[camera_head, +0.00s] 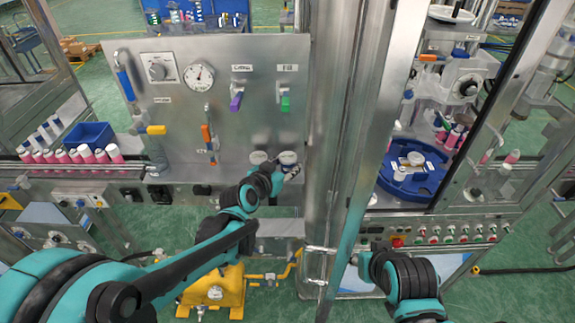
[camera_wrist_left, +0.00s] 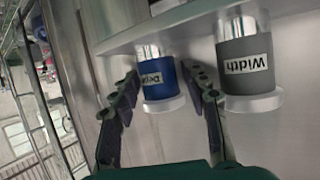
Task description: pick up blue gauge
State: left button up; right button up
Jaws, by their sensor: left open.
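The blue gauge (camera_wrist_left: 158,80) hangs from a metal shelf in the left wrist view, with a partly covered white label and a pale round end. My left gripper (camera_wrist_left: 163,100) is open, with one finger on each side of the blue gauge; I cannot tell whether either finger touches it. In the head view my left gripper (camera_head: 291,172) is at the two round gauge ends low on the panel, close to the right-hand one (camera_head: 287,157). The blue body does not show there. My right arm reaches the metal door frame at lower right; its fingers are not clear.
A grey gauge labelled Width (camera_wrist_left: 245,65) hangs close beside the right finger. The steel panel (camera_head: 225,125) carries a dial and coloured valve handles. A metal post (camera_head: 335,120) stands right of the gauges. A blue rotary fixture (camera_head: 412,180) is farther right.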

pick_arm(q)
jog(key=shift+w+d+f, duration=0.3)
jog(key=shift+w+d, duration=0.1)
jog(key=shift+w, duration=0.15)
grip_shut()
jog(key=shift+a+r, duration=0.1)
jog(key=shift+r, duration=0.05)
